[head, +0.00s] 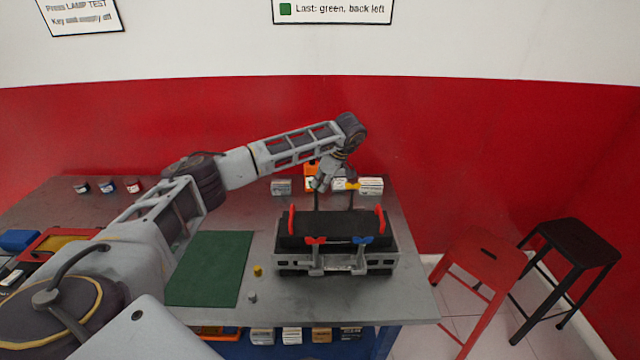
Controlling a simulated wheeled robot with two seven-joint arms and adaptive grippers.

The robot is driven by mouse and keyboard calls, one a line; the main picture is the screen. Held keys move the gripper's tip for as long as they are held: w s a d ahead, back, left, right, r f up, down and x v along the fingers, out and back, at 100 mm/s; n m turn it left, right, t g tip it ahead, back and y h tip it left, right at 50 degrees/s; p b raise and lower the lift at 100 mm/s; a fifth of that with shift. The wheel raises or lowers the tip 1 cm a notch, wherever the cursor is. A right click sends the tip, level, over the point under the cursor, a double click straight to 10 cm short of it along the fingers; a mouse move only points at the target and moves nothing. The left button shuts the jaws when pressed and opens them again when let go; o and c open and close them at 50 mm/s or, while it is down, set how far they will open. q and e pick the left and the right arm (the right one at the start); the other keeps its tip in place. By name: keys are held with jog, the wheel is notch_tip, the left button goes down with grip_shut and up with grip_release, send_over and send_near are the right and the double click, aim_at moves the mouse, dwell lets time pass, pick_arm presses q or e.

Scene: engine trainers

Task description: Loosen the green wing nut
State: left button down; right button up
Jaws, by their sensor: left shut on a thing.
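A black battery-like block (325,226) with red end handles sits in a grey metal tray (340,262) on the table. Two upright rods rise behind it. A yellow wing nut (352,186) is at the top of the back right rod. A red wing nut (316,240) and a blue wing nut (362,240) are at the front. My left gripper (321,186) points down at the top of the back left rod, shut on what sits there. The green wing nut itself is hidden by the gripper; the wall sign places green at back left. My right gripper is out of view.
A green mat (210,268) lies left of the tray, with a small yellow piece (257,270) and a grey piece (252,296) beside it. Small boxes (370,186) stand at the table's back. A red stool (478,258) and a black stool (568,250) are at right.

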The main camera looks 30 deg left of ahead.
pick_arm(q)
jog(key=n+g, duration=0.1)
jog(key=n, duration=0.1)
jog(key=w+n+g, duration=0.1)
jog(key=n, duration=0.2)
jog(key=shift+a+r+h+p, duration=0.1)
jog(key=shift+a+h+p, duration=0.05)
jog(key=shift+h+p, duration=0.15)
jog(key=shift+n, duration=0.3)
jog(key=c, duration=1.6)
grip_release()
jog(key=shift+c, duration=0.2)
jog(key=v, duration=1.1)
jog(key=shift+r, duration=0.4)
